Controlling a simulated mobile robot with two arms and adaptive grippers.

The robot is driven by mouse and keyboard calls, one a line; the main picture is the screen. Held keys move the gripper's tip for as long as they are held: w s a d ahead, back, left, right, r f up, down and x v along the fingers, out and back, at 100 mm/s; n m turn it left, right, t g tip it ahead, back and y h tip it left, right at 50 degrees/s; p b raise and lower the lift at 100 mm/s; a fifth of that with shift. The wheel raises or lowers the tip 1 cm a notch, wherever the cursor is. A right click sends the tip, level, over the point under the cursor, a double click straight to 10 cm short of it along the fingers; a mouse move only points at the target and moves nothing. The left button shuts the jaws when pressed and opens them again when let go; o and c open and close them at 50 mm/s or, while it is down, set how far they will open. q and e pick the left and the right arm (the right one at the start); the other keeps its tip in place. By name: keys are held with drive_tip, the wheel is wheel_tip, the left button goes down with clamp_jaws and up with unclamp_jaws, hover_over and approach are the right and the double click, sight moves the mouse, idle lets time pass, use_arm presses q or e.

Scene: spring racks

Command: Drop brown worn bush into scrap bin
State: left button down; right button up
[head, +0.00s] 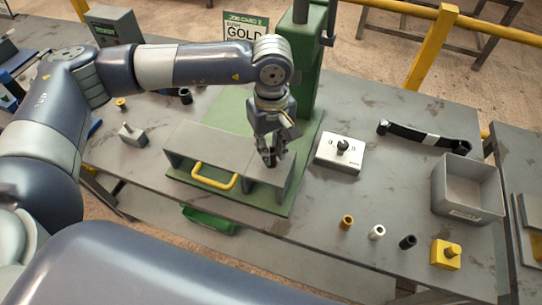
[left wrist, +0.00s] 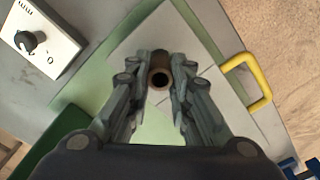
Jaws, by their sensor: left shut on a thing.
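My left gripper (head: 271,150) points down over the grey press fixture (head: 215,147) on the green base. In the left wrist view its fingers (left wrist: 160,90) are closed around a brown, hollow bush (left wrist: 160,78), seen end-on with a dark bore. In the head view the fingers mostly hide the bush, and I cannot tell whether it touches the fixture. A grey open bin (head: 468,213) stands at the right end of the table, apart from the gripper. Its small label is unreadable; it looks like the scrap bin. My right gripper is not in view.
A gold bush (head: 347,222), a white bush (head: 377,232) and a black bush (head: 408,242) stand near the front edge. A white knob box (head: 340,155), a black-ended link arm (head: 425,138) and a yellow block (head: 445,255) lie around the bin side. The green press column (head: 303,60) rises behind.

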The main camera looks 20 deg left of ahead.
use_arm(q)
drive_tip(key=shift+r+p, duration=0.65)
drive_tip(key=shift+r, duration=2.2)
